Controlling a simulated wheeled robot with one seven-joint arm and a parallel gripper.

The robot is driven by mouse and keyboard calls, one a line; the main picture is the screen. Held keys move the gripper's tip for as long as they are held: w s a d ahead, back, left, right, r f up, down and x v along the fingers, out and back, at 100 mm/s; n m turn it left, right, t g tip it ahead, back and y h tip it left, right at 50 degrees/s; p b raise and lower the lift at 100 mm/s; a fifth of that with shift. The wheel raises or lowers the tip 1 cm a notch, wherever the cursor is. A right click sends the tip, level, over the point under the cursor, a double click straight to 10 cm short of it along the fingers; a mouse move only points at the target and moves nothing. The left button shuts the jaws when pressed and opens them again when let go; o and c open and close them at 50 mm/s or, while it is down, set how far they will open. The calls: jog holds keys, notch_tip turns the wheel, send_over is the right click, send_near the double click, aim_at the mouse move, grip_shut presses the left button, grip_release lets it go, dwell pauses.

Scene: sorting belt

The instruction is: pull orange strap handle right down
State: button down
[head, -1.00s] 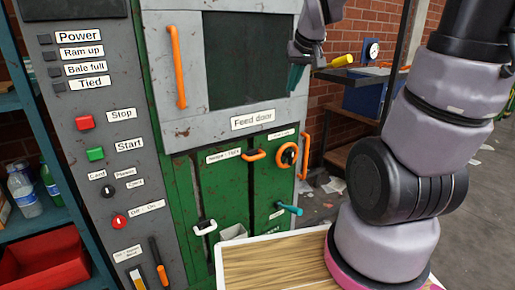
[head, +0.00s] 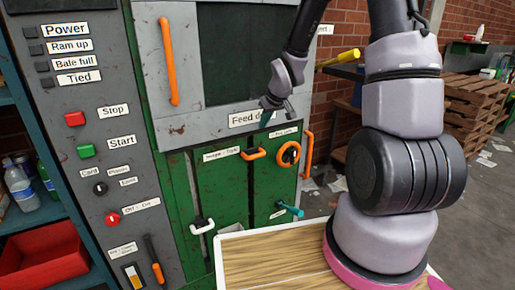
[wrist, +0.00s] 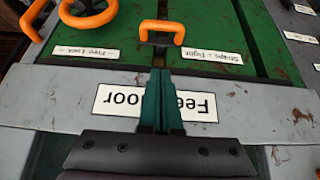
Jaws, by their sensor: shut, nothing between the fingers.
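The orange strap handle (head: 254,153) is a small bracket on the green lower door, beside a label about straps. In the wrist view the strap handle (wrist: 178,29) is at the top, upside down with its label. My gripper (head: 265,118) is in front of the "Feed door" label, above the handle. In the wrist view my gripper's (wrist: 157,76) teal fingers are together and empty, pointing toward the handle but apart from it. They cover part of the "Feed door" label.
An orange ring wheel (head: 289,154) sits just right of the handle. A white handle (head: 202,226) and a teal knob (head: 290,209) are lower down. A tall orange bar handle (head: 169,62) is on the upper door. A wooden top (head: 265,262) lies below.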

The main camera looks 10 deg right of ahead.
jog(key=shift+f, duration=0.1)
send_over(258, 156)
jog(key=f, duration=0.6)
jog(key=w+f, duration=0.1)
jog(key=f, duration=0.1)
jog(key=shift+a+f, duration=0.3)
jog(key=shift+f, duration=0.1)
jog(key=shift+s+d+f, duration=0.1)
jog(key=shift+s+f, duration=0.15)
jog(key=shift+f, duration=0.3)
jog(key=shift+s+d+f, duration=0.1)
jog(key=shift+s+f, duration=0.1)
jog(key=shift+f, duration=0.35)
jog(key=shift+s+f, duration=0.1)
jog(key=shift+f, duration=0.45)
jog(key=shift+f, duration=0.25)
notch_tip(258, 156, down, 28)
jog(key=shift+s, duration=0.1)
